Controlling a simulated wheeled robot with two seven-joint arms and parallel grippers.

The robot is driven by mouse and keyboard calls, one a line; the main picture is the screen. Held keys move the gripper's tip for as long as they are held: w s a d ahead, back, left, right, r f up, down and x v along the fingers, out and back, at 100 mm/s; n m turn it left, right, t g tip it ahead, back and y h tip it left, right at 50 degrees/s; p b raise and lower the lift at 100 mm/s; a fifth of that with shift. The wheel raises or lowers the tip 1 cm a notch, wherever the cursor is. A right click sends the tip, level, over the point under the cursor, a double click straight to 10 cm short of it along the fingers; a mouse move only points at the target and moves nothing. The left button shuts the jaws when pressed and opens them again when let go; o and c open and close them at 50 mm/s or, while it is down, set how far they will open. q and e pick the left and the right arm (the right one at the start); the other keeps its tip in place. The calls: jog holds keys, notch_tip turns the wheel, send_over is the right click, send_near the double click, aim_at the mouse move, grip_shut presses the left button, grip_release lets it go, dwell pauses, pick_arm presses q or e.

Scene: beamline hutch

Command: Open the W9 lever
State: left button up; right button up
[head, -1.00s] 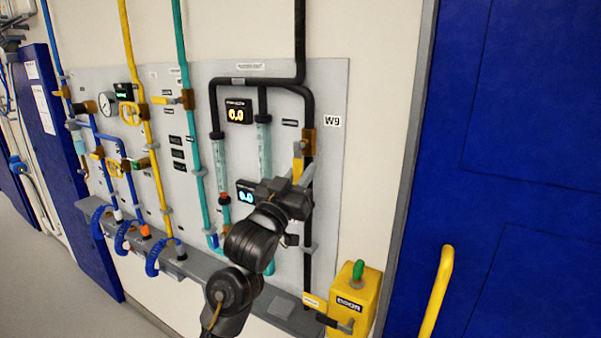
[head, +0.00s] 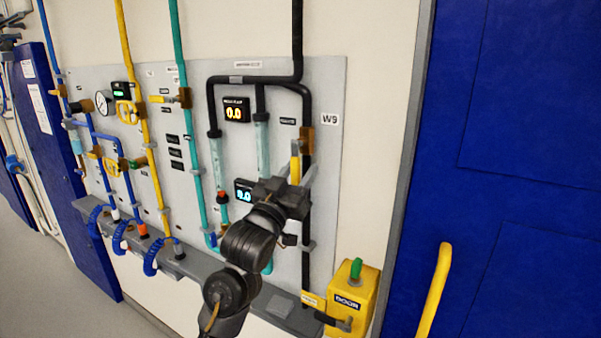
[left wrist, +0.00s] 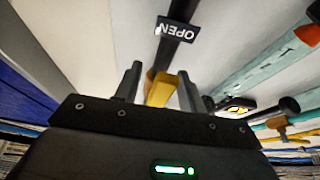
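The W9 lever (head: 295,166) is a yellow handle hanging roughly along the black pipe, below a brass valve body (head: 306,141). The W9 label (head: 329,119) is on the panel to its right. My left gripper (head: 296,172) is at the lever's lower part, with its fingers pointing up towards the panel. In the left wrist view, the yellow lever (left wrist: 160,89) shows between the two spread fingers (left wrist: 159,84), nearer the right finger. A gap shows on its left side. An OPEN tag (left wrist: 177,28) appears upside down on the dark pipe. My right gripper is not in view.
Flow tubes and a lit display (head: 237,109) are left of the lever. A grey ledge (head: 282,311) runs along the panel's bottom. A yellow DOOR box (head: 351,299) with a green knob is lower right. A blue door (head: 530,150) with a yellow handle (head: 436,290) fills the right.

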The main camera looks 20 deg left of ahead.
pick_arm(q)
jog(key=b+v, duration=0.3)
jog(key=v, duration=0.7)
jog(key=shift+s, duration=0.15)
jog(key=shift+f, duration=0.1)
